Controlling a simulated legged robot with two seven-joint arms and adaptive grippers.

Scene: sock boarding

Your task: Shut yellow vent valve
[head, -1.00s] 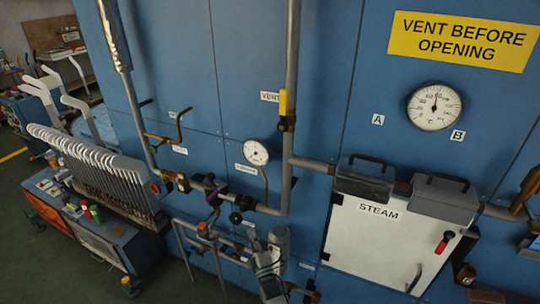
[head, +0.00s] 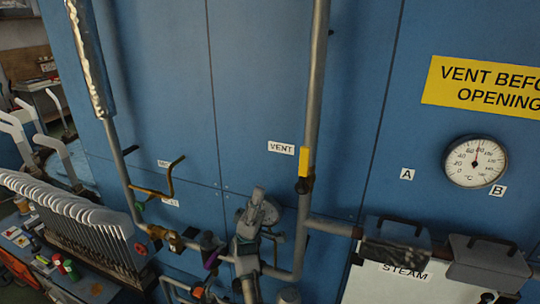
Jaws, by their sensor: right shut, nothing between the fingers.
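The yellow vent valve handle (head: 305,162) stands upright, in line with the vertical grey pipe (head: 316,80) it is mounted on. A dark valve body sits at its lower end, and a white VENT label (head: 281,148) is to its left. My right gripper (head: 259,198) rises from the bottom of the head view. It is shut and empty, below and left of the yellow handle in the picture and apart from it. My left gripper is not in view.
Lower pipework with a purple-handled valve (head: 211,261) runs left of my right arm. A brass-coloured bent lever (head: 164,182) is farther left. A white STEAM door (head: 390,284) and dial thermometer (head: 475,162) are at right. The blue panel (head: 260,70) above my gripper is clear.

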